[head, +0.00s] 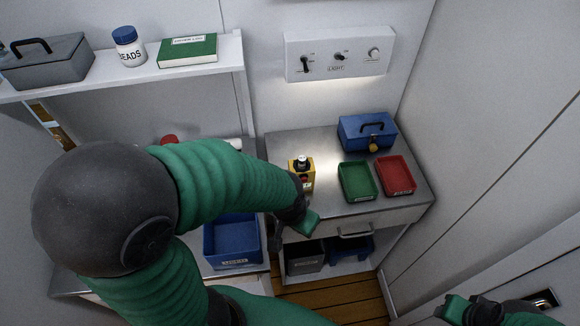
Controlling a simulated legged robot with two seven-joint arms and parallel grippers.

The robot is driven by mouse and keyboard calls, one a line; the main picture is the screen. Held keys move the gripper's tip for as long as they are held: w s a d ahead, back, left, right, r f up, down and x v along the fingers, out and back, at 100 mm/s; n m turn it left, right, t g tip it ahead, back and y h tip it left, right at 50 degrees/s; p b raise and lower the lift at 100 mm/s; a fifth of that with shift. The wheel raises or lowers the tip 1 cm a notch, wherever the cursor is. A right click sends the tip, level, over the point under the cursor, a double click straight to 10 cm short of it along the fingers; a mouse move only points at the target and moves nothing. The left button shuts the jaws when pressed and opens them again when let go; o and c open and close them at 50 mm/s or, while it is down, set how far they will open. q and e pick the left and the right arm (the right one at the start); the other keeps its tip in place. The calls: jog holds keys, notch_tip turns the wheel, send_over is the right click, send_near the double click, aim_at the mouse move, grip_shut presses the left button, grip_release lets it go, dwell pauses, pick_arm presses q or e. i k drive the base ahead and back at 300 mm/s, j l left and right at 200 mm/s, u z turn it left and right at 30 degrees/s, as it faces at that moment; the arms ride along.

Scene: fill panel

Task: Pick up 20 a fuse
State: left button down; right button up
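I cannot make out a 20 A fuse in the head view. A green tray (345,192) and a red tray (411,186) sit side by side on the metal counter (330,145); their labels are too small to read, and no fuse can be told inside them. My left gripper (292,228) hangs at the counter's front edge, left of the green tray, below a yellow box with a black knob (308,171). Its fingers are partly hidden and I see nothing held. My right gripper (452,308) is low at the bottom right, away from the counter; its opening is unclear.
A blue toolbox (366,135) stands at the counter's back. A switch panel (338,52) is on the wall above. A blue bin (231,243) is left of the counter, partly behind my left arm. A shelf (150,74) holds a grey box, jar and green book.

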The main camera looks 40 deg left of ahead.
aim_at(302, 158)
jog(key=j+u, duration=0.1)
jog(key=u, duration=0.85)
jog(key=i+l, duration=0.05)
